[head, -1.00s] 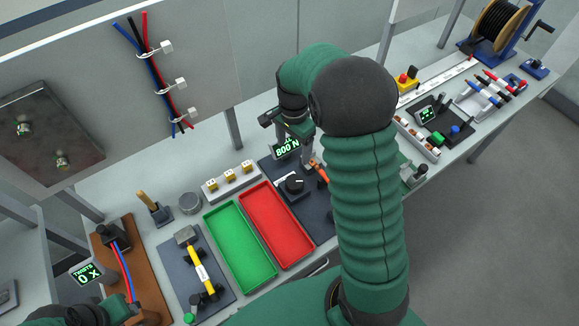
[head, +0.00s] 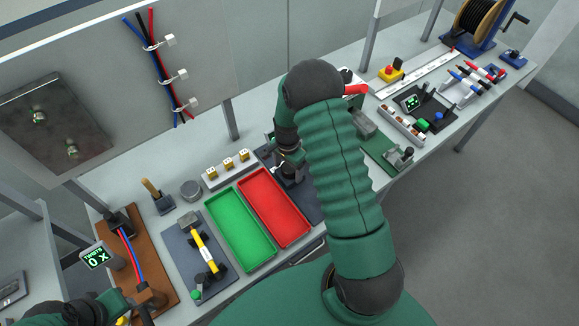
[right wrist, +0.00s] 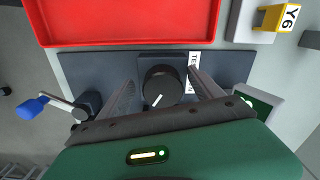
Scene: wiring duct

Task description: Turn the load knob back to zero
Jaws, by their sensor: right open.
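The load knob (right wrist: 161,86) is black and round, with a white pointer line toward the lower left in the right wrist view. It sits on a dark plate (right wrist: 232,66), beside a white label. My right gripper (right wrist: 162,80) is open, with one finger on each side of the knob; I cannot tell whether they touch it. In the head view, my right gripper (head: 289,163) is over the knob and largely hides it. The load display (right wrist: 259,102) is partly covered by my gripper, its reading hidden. My left gripper (head: 128,303) is low at the left, its jaws unclear.
A red tray (head: 303,236) and a green tray (head: 268,257) lie left of the knob plate. A blue-handled lever (right wrist: 33,105) stands beside the knob in the wrist view. Yellow-topped blocks (head: 228,163) stand behind the trays.

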